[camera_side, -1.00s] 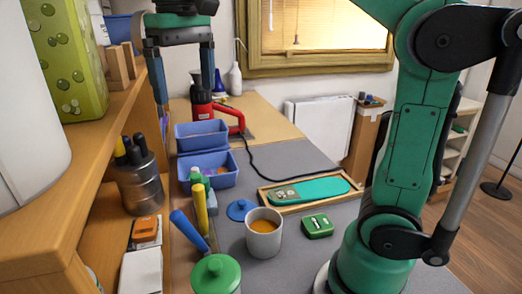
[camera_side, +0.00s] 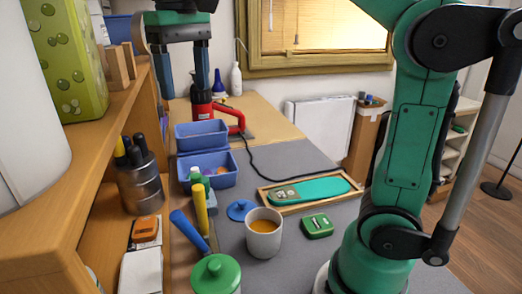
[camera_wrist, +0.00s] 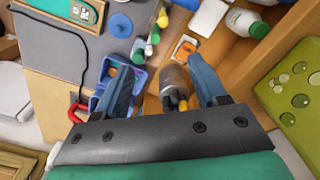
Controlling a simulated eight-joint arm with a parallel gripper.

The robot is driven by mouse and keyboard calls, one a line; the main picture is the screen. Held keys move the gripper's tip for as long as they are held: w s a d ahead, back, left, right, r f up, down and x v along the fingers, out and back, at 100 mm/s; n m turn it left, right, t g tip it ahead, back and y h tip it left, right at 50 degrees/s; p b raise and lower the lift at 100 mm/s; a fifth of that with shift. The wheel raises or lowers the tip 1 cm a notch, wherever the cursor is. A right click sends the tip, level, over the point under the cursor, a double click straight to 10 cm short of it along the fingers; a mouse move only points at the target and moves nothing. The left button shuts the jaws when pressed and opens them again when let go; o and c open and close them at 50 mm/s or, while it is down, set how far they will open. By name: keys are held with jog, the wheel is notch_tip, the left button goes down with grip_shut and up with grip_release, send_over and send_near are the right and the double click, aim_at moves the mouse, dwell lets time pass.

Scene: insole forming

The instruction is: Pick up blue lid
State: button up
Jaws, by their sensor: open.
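The blue lid (camera_side: 240,210) is a round disc with a small knob, lying on the grey work surface. It is just left of a white mug (camera_side: 263,233) with orange-brown contents. It also shows near the top of the wrist view (camera_wrist: 120,25). My gripper (camera_side: 182,93) hangs high at the upper left of the side view, well above and behind the lid. Its two blue fingers are spread apart with nothing between them. In the wrist view my gripper (camera_wrist: 165,75) points over the metal pen holder and the blue bins, with the lid beyond its left finger.
A green-lidded jar (camera_side: 216,274), a green box (camera_side: 317,226) and a wooden tray (camera_side: 268,203) with a green insole are nearby. A wooden shelf (camera_side: 45,235) borders the left.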

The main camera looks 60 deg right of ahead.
notch_tip(320, 180, up, 5)
jog(key=n+t, duration=0.2)
send_over(242, 201)
jog(key=f, duration=1.9)
jog(key=s+f, duration=0.1)
jog(key=f, duration=0.9)
jog(key=shift+w+f, duration=0.2)
jog(key=shift+f, duration=1.4)
jog(key=shift+w+f, duration=0.2)
jog(key=shift+f, duration=1.35)
grip_shut()
